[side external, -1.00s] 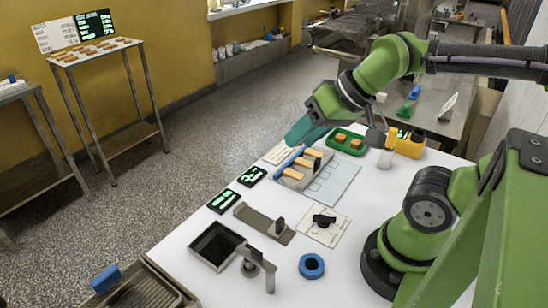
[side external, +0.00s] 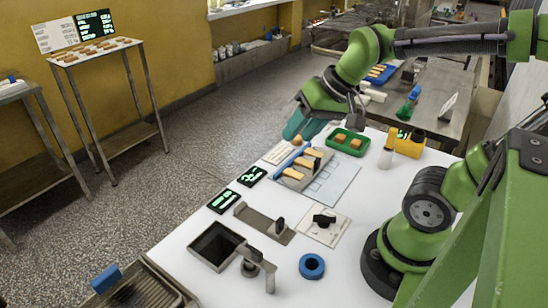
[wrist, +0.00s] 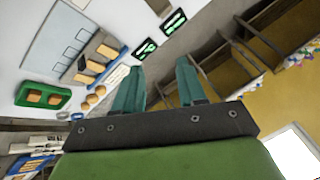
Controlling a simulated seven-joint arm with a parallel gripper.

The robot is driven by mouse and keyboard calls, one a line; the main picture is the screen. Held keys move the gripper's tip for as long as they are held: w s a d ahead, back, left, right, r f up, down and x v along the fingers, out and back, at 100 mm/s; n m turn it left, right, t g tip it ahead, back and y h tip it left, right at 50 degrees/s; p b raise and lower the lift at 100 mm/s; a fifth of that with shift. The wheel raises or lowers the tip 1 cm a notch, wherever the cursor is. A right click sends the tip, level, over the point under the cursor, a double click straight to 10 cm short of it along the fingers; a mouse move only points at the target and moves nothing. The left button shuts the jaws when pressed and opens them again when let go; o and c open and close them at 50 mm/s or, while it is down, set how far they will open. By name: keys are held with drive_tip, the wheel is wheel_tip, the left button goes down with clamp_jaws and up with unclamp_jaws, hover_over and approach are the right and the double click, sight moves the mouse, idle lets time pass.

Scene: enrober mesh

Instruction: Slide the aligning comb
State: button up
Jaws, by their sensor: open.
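A grey mesh plate with tan bars (side external: 295,171) lies on the white table. A long blue bar (side external: 290,157) runs along its far-left edge, and a black block (side external: 307,163) stands among the bars; I cannot tell which part is the comb. In the wrist view the blue bar (wrist: 107,66), the black block (wrist: 95,67) and the tan bars (wrist: 107,51) are at left. My gripper (side external: 298,124) is above and beyond the far end of the plate, apart from it. Its teal fingers (wrist: 158,88) are open with nothing between them.
A green tray (side external: 348,142) with orange-brown pieces stands beyond the plate, beside a yellow holder (side external: 408,144). Nearer are a grey slide with a black knob (side external: 263,222), a black knob plate (side external: 325,222), a dark bin (side external: 215,245) and a blue ring (side external: 312,266).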

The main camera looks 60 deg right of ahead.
drive_tip(key=w+d+f+m+g+h, duration=0.1)
drive_tip(key=w+d+m+g, duration=0.15)
drive_tip(key=d, duration=0.35)
drive_tip(key=w+d+f+m+g, duration=0.1)
drive_tip(key=w+d+f+m, duration=0.1)
drive_tip(key=d+m, duration=0.25)
drive_tip(key=m+g, duration=0.2)
drive_tip(key=m, duration=0.3)
approach(318, 159)
drive_tip(key=shift+h, duration=0.3)
drive_tip(key=f, duration=0.8)
drive_tip(key=shift+w+a+f, duration=0.15)
drive_tip(key=shift+a+f, duration=0.15)
clamp_jaws()
